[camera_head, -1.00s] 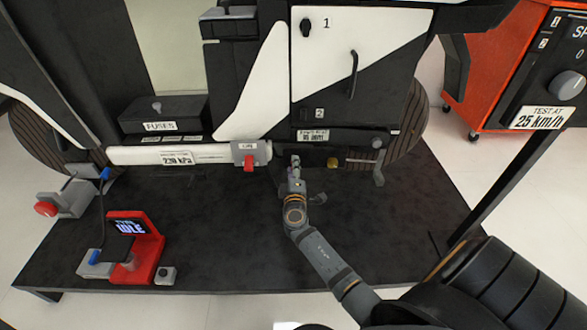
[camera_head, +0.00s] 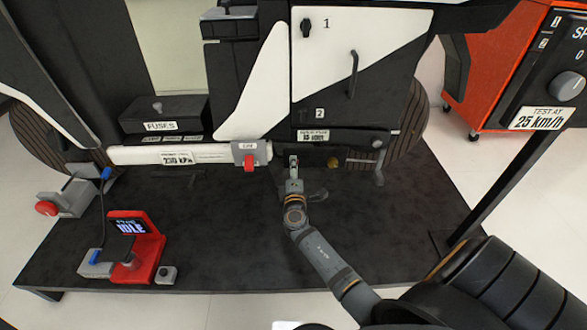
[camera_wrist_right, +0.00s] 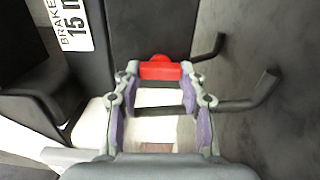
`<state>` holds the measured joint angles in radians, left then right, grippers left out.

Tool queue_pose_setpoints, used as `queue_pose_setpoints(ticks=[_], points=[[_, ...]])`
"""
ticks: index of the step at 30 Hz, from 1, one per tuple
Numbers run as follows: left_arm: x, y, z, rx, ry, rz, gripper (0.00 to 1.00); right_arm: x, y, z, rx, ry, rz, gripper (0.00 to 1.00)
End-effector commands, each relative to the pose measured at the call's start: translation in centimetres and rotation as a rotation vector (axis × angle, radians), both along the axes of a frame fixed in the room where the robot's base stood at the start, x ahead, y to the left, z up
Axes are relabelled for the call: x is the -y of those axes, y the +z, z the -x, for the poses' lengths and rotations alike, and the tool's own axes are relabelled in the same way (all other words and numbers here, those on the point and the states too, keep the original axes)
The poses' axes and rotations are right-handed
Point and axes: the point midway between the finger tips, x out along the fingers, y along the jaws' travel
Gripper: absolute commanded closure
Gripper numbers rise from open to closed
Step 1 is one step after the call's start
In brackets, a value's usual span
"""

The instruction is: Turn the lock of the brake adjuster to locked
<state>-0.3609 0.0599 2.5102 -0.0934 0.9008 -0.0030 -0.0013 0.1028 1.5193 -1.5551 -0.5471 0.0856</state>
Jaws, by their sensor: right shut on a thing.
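The brake adjuster's label (camera_head: 314,136) sits on the dark bar below the panel marked 2. It also shows, partly cut off, in the right wrist view (camera_wrist_right: 73,20). My right gripper (camera_head: 293,160) is at the bar's left end, below the label. In the right wrist view my gripper (camera_wrist_right: 160,76) is shut on a red piece (camera_wrist_right: 160,69), apparently the lock, with a fingertip at each side of it. In the head view the fingers and wrist hide the lock, so its position is unclear there. My left gripper is out of view.
A brass knob (camera_head: 333,162) is just right of my right gripper. A grey clamp with a red lever (camera_head: 249,163) is to its left. A red display unit reading IDLE (camera_head: 135,245) stands at the left of the dark platform (camera_head: 220,225). Dark rods (camera_wrist_right: 262,90) are close right of the fingers.

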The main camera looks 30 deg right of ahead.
Motion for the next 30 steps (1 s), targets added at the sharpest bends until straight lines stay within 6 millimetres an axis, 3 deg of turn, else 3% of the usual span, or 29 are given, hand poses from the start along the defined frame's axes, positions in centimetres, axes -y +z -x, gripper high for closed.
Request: queue_pose_setpoints(ticks=[2, 3, 7, 19, 30], points=[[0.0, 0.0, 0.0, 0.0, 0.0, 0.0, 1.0, -0.1, -0.2, 0.1, -0.003, 0.001, -0.003, 0.9], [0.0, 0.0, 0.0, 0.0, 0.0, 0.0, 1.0, -0.1, -0.2, 0.1, -0.003, 0.001, -0.003, 0.54], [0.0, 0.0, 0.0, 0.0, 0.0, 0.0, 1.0, 0.0, -0.2, 0.1, -0.002, 0.001, -0.002, 0.36], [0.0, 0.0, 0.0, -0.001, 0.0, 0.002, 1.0, -0.5, -0.2, 0.8, -0.002, 0.001, -0.002, 0.36], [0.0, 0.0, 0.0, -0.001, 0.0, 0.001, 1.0, -4.9, -0.2, 8.0, -0.004, -0.001, -0.006, 0.36]])
